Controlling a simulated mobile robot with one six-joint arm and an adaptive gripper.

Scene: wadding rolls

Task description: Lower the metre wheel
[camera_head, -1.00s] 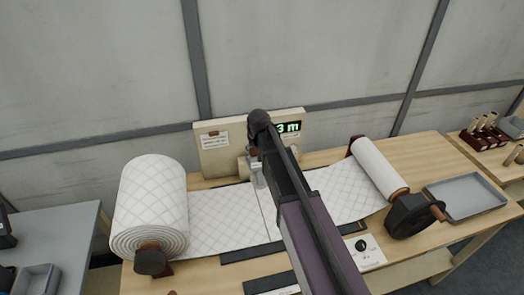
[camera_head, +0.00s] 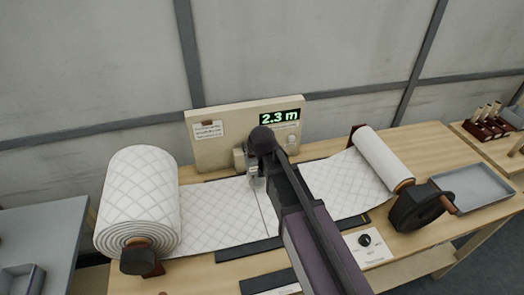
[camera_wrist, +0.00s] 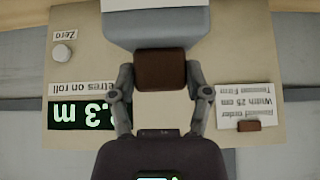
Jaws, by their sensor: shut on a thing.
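My gripper (camera_wrist: 160,82) is shut on a brown block-shaped handle (camera_wrist: 160,68), one finger on each side, in the wrist view. A grey part (camera_wrist: 157,28) adjoins the handle. In the head view, my gripper (camera_head: 254,170) is low over the white quilted wadding (camera_head: 205,218), in front of the beige counter panel. A small metal and beige fitting (camera_head: 240,158) shows beside it, likely part of the metre wheel. My arm hides most of the wheel, and I cannot tell whether it touches the wadding. The green display (camera_head: 280,116) reads 2.3 m.
A large wadding roll (camera_head: 138,195) stands left and a thinner roll (camera_head: 383,160) right, beside a dark crank wheel (camera_head: 418,207). A knob plate (camera_head: 370,250) lies in front. A grey tray (camera_head: 475,186) is at the right. The panel carries an order card (camera_wrist: 245,107).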

